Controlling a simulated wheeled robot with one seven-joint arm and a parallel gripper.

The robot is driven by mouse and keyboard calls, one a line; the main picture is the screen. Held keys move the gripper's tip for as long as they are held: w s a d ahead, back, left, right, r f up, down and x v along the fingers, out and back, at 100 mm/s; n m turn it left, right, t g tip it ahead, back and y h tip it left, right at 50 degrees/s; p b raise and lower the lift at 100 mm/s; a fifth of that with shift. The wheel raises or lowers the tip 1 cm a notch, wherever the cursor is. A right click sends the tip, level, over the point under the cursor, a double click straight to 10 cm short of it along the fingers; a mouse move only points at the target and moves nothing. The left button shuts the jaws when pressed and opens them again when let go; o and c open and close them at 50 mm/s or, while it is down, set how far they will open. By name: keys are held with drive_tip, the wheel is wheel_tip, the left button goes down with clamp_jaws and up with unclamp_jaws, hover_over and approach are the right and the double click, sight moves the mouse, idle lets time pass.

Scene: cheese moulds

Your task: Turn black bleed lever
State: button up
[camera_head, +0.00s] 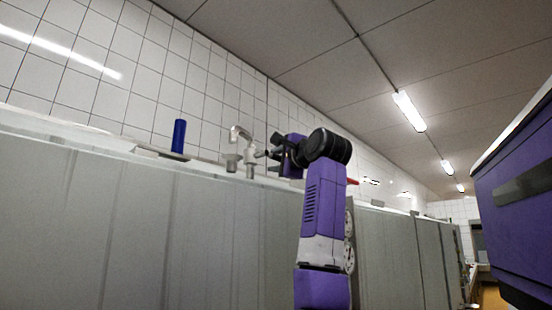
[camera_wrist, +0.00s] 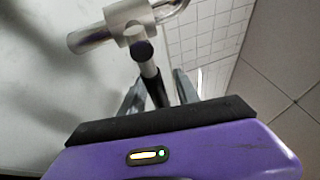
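The black bleed lever (camera_wrist: 152,82) sticks out from a pale metal fitting (camera_wrist: 128,20) in the wrist view, with a round black knob where it joins. My gripper (camera_wrist: 158,92) has its two grey fingers on either side of the lever. A gap shows between the lever and the right finger, so the fingers look open around it. The lever's near end is hidden behind the black edge of my gripper. In the head view, my gripper (camera_head: 267,154) is just right of the pale fitting (camera_head: 237,148) on top of the grey panels; the lever is too small to make out there.
A blue cylinder (camera_head: 179,136) stands on the ledge left of the fitting. A tiled wall (camera_head: 110,70) rises close behind. Grey panels (camera_head: 140,220) fill the space below. A red part (camera_head: 352,181) and round gauges (camera_head: 349,257) show just right of my arm.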

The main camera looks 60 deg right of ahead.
clamp_jaws()
drive_tip(key=shift+f, duration=0.1)
idle(1.3)
